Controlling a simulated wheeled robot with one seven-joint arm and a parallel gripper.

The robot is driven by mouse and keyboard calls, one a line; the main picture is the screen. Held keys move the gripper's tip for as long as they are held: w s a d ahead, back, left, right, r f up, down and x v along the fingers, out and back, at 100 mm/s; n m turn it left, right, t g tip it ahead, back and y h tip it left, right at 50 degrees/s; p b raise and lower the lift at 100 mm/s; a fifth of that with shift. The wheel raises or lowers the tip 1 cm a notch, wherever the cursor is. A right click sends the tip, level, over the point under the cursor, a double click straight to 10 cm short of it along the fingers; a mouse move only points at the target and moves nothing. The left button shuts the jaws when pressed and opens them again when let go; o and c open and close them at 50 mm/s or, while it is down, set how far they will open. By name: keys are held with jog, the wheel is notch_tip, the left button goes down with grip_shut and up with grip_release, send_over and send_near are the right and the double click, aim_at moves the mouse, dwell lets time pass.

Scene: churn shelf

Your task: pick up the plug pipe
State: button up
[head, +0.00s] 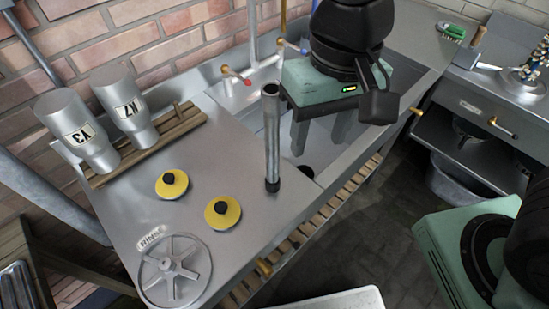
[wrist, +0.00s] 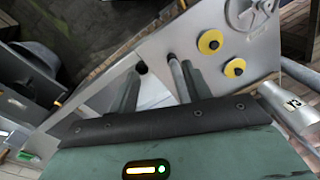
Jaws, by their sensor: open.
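The plug pipe (head: 271,140) is a grey metal tube with a black foot. It stands upright at the edge of the steel counter beside the sink. My gripper (head: 319,143) is over the sink, to the right of the pipe in the head view, with its green fingers apart and empty. In the wrist view my gripper (wrist: 160,72) shows both fingers, and the pipe (wrist: 178,80) appears between them, close alongside the right finger. The gripper housing hides the pipe's upper end there. A dark drain hole (head: 305,172) lies in the sink floor near the pipe.
Two labelled steel churns (head: 75,130) stand on a wooden rack (head: 178,125) at the left. Two yellow discs (head: 172,183) and a spoked handwheel (head: 174,271) lie on the counter (head: 130,205). A red-handled tap (head: 236,76) is behind the pipe. A brick wall backs the counter.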

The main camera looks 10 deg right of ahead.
jog(key=w+a+r+m+p, duration=0.35)
jog(key=r+m+p, duration=0.2)
jog(key=r, duration=0.25)
jog(key=w+a+r+m+p, duration=0.2)
jog(key=w+r+m+p, duration=0.2)
jog(key=r+m, duration=0.35)
jog(key=p, duration=0.3)
send_near(272, 107)
jog(key=shift+n+h, duration=0.3)
jog(key=shift+h, duration=0.1)
jog(key=f, duration=0.3)
jog(key=w+f, duration=0.1)
jog(key=f, duration=0.2)
jog(key=shift+w+a, duration=0.15)
jog(key=shift+a, duration=0.1)
jog(key=shift+f+p, duration=0.7)
jog(key=shift+f, duration=1.9)
grip_shut()
